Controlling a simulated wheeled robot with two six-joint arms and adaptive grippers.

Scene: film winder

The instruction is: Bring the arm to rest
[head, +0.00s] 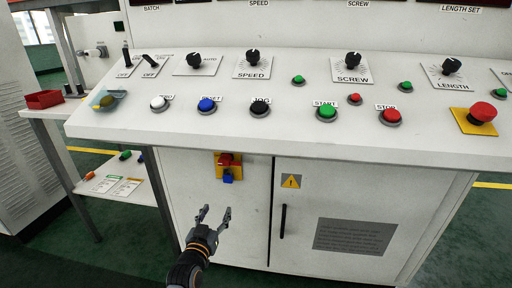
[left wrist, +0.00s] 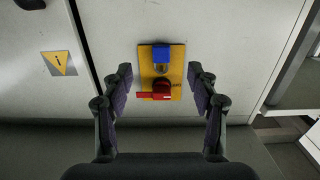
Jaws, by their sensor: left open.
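My left gripper (head: 213,216) is open and empty in front of the white cabinet door, below the control panel. In the left wrist view its two fingers (left wrist: 160,92) stand apart. Between them, beyond the fingertips, is a yellow plate with a red rotary switch (left wrist: 162,89) and a blue padlock-like block (left wrist: 168,54). In the head view this yellow plate (head: 219,171) sits above and slightly right of the gripper, apart from it. My right gripper is in neither view.
The sloped control panel (head: 290,140) carries knobs, coloured buttons and a red emergency button (head: 482,112). A black door handle (head: 283,221) is right of the gripper. A side table with a red bin (head: 44,99) and a lower shelf (head: 120,180) stands at left.

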